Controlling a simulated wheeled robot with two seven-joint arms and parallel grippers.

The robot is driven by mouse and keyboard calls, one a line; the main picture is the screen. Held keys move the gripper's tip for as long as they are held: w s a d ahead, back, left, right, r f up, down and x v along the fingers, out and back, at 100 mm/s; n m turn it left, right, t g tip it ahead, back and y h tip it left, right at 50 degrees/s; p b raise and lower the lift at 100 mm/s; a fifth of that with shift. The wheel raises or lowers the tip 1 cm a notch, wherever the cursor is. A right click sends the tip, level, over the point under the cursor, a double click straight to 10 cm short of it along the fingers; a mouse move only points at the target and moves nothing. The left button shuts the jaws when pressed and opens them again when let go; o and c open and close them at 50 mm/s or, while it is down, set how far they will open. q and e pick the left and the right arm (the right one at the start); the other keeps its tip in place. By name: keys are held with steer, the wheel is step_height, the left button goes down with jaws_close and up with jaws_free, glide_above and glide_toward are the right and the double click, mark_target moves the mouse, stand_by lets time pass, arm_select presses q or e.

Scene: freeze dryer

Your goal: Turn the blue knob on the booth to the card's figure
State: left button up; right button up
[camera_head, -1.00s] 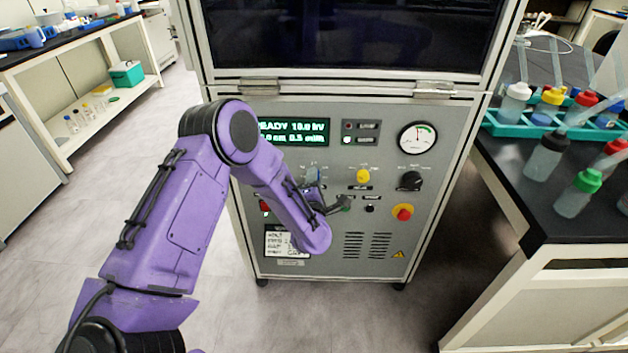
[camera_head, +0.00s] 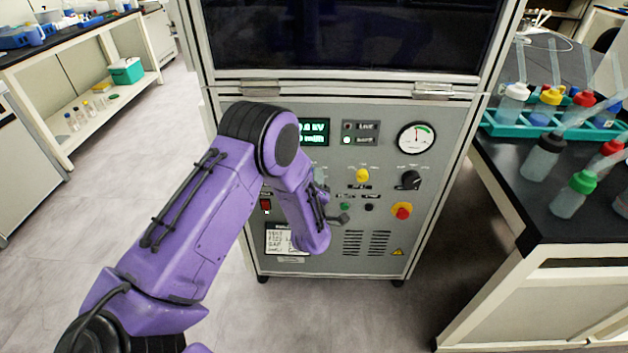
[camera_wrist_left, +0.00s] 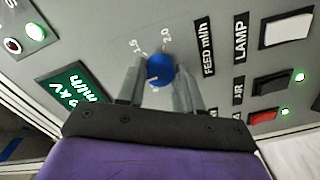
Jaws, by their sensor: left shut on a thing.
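The blue knob (camera_wrist_left: 160,70) shows in the left wrist view on the booth's grey panel, with a printed scale around it and "FEED ml/h" beside it. My left gripper (camera_wrist_left: 160,82) is shut on the knob, one finger on each side. In the head view my purple left arm hides the knob and most of the left gripper (camera_head: 322,190). The booth (camera_head: 432,130) stands ahead. The white card (camera_head: 285,240) is low on its panel, partly behind my arm; its writing is too small to read surely. My right gripper is not in view.
The panel also carries a green display (camera_head: 315,131), a yellow knob (camera_head: 362,175), a black knob (camera_head: 411,180), a red button (camera_head: 402,211) and a gauge (camera_head: 417,138). A black bench (camera_head: 500,180) with bottles stands close on the right. Floor is clear at left.

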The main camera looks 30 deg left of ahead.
arm_select(q)
steer(key=shift+f+m, duration=0.1)
steer(key=shift+m, duration=0.3)
steer(key=o, duration=1)
steer(key=shift+o, duration=0.2)
steer(key=v, duration=1)
steer(key=shift+s, duration=0.3)
